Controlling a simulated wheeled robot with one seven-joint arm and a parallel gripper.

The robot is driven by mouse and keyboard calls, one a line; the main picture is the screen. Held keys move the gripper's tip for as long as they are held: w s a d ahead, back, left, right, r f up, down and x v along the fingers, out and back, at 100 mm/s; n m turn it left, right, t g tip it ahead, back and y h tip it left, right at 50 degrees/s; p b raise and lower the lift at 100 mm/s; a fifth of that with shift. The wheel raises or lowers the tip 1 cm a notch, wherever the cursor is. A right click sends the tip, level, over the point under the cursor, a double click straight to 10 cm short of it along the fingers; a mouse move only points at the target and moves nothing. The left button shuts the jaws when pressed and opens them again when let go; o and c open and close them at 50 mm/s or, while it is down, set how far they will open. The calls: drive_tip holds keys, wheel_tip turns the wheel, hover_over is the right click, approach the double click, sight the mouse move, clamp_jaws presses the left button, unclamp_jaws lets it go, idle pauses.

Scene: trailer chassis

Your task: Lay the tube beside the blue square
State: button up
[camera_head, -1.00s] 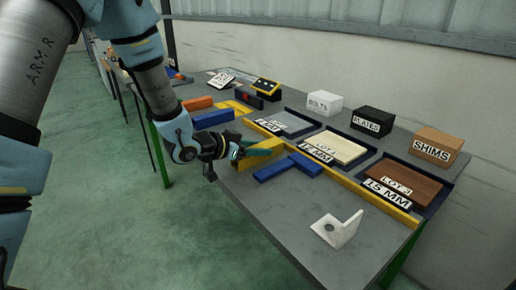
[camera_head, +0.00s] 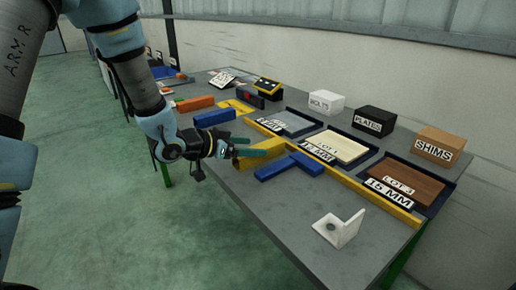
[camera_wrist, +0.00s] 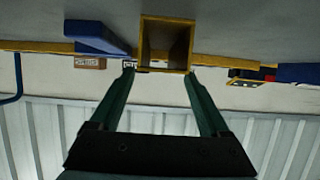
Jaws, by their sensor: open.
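The yellow square tube (camera_head: 270,151) lies on the grey bench in the head view, just behind and left of the blue square (camera_head: 292,166), an L-shaped piece. I cannot tell whether they touch. In the wrist view the tube's hollow end (camera_wrist: 165,20) faces me, and the blue square (camera_wrist: 95,38) is beside it on the left. My gripper (camera_head: 256,147) is open at the tube's near end. In the wrist view its green fingertips (camera_wrist: 159,71) are apart, near the two sides of the tube's end; I cannot tell whether they touch it.
A yellow strip (camera_head: 345,180) runs along the bench before the labelled trays. A white angle bracket (camera_head: 338,228) stands at the front right. Blue (camera_head: 214,118) and orange (camera_head: 194,104) bars lie farther left. Bare bench lies between the blue square and the bracket.

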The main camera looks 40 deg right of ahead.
drive_tip(key=v, duration=0.8)
drive_tip(key=shift+a, duration=0.15)
drive_tip(key=shift+w, duration=0.1)
drive_tip(key=w+a+f+n+t+y, duration=0.1)
drive_tip(key=w+a+n+t+y, duration=0.3)
drive_tip(key=w+a, duration=0.5)
drive_tip(key=w+a+f+n+t+y, duration=0.1)
drive_tip(key=w+a+n+t+y, duration=0.3)
drive_tip(key=a, duration=0.8)
drive_tip(key=s+a+n+g+y, duration=0.2)
drive_tip(key=s+a+n, duration=0.2)
drive_tip(key=a, duration=0.4)
drive_tip(key=s+a+n+g+y, duration=0.3)
drive_tip(key=s+a+n, duration=0.2)
drive_tip(key=a, duration=0.4)
drive_tip(key=shift+s+r+g, duration=0.3)
drive_tip(key=shift+s+r, duration=0.1)
drive_tip(key=shift+s, duration=0.05)
